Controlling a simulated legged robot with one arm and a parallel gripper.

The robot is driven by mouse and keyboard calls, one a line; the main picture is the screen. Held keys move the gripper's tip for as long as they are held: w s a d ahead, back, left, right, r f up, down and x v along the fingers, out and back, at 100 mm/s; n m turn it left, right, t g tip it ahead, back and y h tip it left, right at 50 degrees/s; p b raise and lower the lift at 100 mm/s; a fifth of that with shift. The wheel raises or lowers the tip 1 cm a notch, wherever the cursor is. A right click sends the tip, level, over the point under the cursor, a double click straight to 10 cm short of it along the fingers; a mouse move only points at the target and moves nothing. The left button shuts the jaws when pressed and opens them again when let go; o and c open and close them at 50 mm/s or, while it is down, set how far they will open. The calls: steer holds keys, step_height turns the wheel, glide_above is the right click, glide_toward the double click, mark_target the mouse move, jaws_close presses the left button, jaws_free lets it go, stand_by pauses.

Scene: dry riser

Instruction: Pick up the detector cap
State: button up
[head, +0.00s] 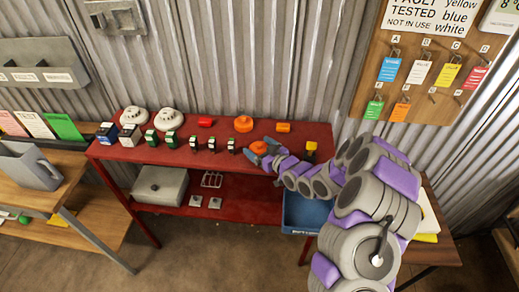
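An orange round cap (258,148), which looks like a detector cap, is at the front part of the red bench, right of centre. A second orange domed piece (243,124) sits farther back on the bench. My gripper (263,153) reaches in from the right with its blue-grey fingers spread on either side of the nearer cap. I cannot tell whether the fingers touch it or whether it rests on the bench. Two white round detectors (133,118) (168,119) stand at the back left of the bench.
The red bench (215,165) holds several small boxes and stamp-like items, a red cylinder (206,122) and an orange cylinder (283,127). A blue bin (303,212) stands below my arm. A tag board (430,75) hangs at right.

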mark_target(259, 146)
steer(key=c, duration=0.6)
steer(key=shift+r, duration=0.15)
steer(key=shift+s+r+p, duration=0.15)
steer(key=shift+r+p, duration=0.25)
steer(key=shift+r, duration=0.2)
steer(key=r, duration=0.2)
steer(key=r+p, duration=0.1)
steer(key=r, duration=0.2)
steer(key=shift+s+r, duration=0.4)
steer(key=s+p, duration=0.1)
steer(key=s, duration=0.2)
steer(key=s+p, duration=0.2)
steer(key=s, duration=0.2)
steer(key=s+p, duration=0.1)
steer(key=s, duration=0.3)
steer(key=shift+a, duration=0.4)
steer(key=s+p, duration=0.2)
steer(key=p, duration=0.6)
steer(key=shift+d, duration=0.1)
